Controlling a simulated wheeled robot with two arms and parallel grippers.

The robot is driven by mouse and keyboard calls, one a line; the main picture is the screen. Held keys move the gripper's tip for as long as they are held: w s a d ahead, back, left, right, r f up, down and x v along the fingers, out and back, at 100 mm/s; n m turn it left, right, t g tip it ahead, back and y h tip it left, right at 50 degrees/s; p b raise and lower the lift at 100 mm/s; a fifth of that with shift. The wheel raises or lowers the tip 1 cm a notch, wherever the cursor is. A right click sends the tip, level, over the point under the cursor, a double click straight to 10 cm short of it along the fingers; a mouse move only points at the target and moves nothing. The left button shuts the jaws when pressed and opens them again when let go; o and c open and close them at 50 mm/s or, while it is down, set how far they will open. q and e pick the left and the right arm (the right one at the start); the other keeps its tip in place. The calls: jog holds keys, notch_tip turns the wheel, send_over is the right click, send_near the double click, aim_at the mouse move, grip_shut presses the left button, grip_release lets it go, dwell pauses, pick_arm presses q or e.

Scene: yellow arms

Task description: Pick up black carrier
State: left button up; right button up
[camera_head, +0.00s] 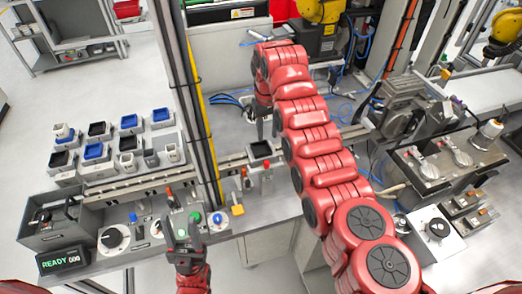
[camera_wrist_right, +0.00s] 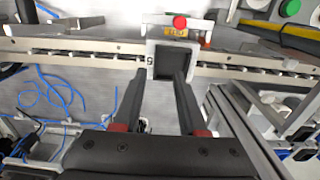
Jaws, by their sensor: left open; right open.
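A black carrier (camera_head: 260,150), a small light-rimmed box with a dark inside, sits on the rail in the middle of the head view. It also shows in the right wrist view (camera_wrist_right: 174,58), with a dark mark on its rim. My right gripper (camera_head: 263,126) is open and empty, pointing down just behind the carrier in the head view. In the wrist view its two fingers (camera_wrist_right: 160,84) are spread, with their tips near the carrier's edge; whether they touch it I cannot tell. My left gripper (camera_head: 183,228) is open and empty over the control panel at lower left.
Several black and blue carriers (camera_head: 97,151) stand in rows at left. A red button (camera_head: 267,164) is close in front of the carrier. A yellow-edged post (camera_head: 203,120) rises left of it. Machine fixtures (camera_head: 405,105) and blue cables crowd the right.

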aim_at(269, 145)
jog(key=shift+w+d+f+p, duration=0.15)
jog(key=shift+f+p, duration=0.55)
jog(key=shift+p, duration=0.15)
jog(key=shift+w+d+f+p, duration=0.1)
jog(key=shift+d+f+p, duration=0.05)
jog(key=shift+f+p, duration=0.65)
notch_tip(269, 145, down, 2)
jog(key=shift+f+p, duration=0.1)
jog(key=shift+p, duration=0.2)
grip_shut()
jog(key=shift+w, duration=0.1)
